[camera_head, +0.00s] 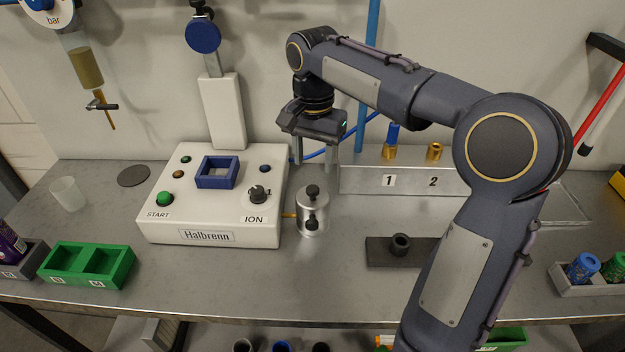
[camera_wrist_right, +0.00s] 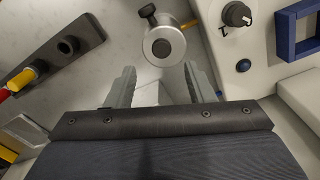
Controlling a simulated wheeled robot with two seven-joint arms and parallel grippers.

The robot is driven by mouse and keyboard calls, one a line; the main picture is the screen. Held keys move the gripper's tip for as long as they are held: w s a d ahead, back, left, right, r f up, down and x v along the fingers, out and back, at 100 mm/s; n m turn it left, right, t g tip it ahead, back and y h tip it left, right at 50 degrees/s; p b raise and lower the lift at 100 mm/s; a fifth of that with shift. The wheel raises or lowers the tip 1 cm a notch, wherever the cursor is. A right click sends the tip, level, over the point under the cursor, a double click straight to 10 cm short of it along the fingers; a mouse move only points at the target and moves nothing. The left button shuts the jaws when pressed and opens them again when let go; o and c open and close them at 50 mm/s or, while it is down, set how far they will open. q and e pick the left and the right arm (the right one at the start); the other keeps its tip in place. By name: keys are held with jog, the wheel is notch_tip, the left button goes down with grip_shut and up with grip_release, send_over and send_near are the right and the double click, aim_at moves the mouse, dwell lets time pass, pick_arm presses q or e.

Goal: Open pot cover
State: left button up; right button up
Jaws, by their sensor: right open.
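The pot (camera_head: 312,216) is a small silver cylinder with a black knob on its cover (camera_head: 313,191) and a black screw on its side. It stands on the table against the right side of the white machine, and the cover is on it. My right gripper (camera_head: 328,158) is open and empty, pointing down above and behind the pot. In the right wrist view the pot (camera_wrist_right: 164,46) lies ahead of the open fingers (camera_wrist_right: 155,80), apart from them. My left gripper is not in view.
The white Halbrenn machine (camera_head: 212,208) with buttons and a blue square frame (camera_head: 217,172) stands left of the pot. A metal step (camera_head: 360,180) marked 1 and 2 is behind right. A dark plate (camera_head: 385,253) with a ring lies right. The table front (camera_head: 270,290) is clear.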

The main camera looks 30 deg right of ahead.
aim_at(313, 188)
notch_tip(313, 188, down, 8)
jog(key=shift+w+r, duration=0.1)
jog(key=shift+r, duration=0.15)
grip_shut()
dwell(0.4)
